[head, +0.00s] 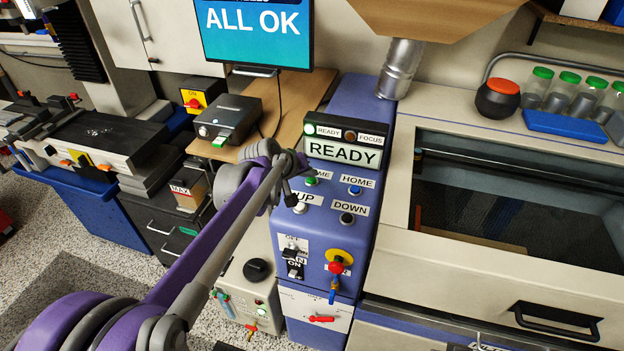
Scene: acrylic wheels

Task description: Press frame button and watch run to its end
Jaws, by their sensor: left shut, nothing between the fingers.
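The blue control panel (330,226) stands in the middle of the head view. A green button (311,181) sits under a label whose end reads "ME"; the rest of that label is hidden behind my left gripper. My left gripper (291,197) is shut and empty, at the panel's upper left, beside the green button. I cannot tell whether it touches the panel. The display (343,152) reads "READY", and a green lamp (309,129) above it looks lit. My right gripper is not in view.
Near the green button are a blue HOME button (354,190), UP and DOWN buttons, an ON/OFF switch (294,264) and a red knob on yellow (336,267). The machine's dark window (510,200) is at right. A monitor (257,30) reads "ALL OK".

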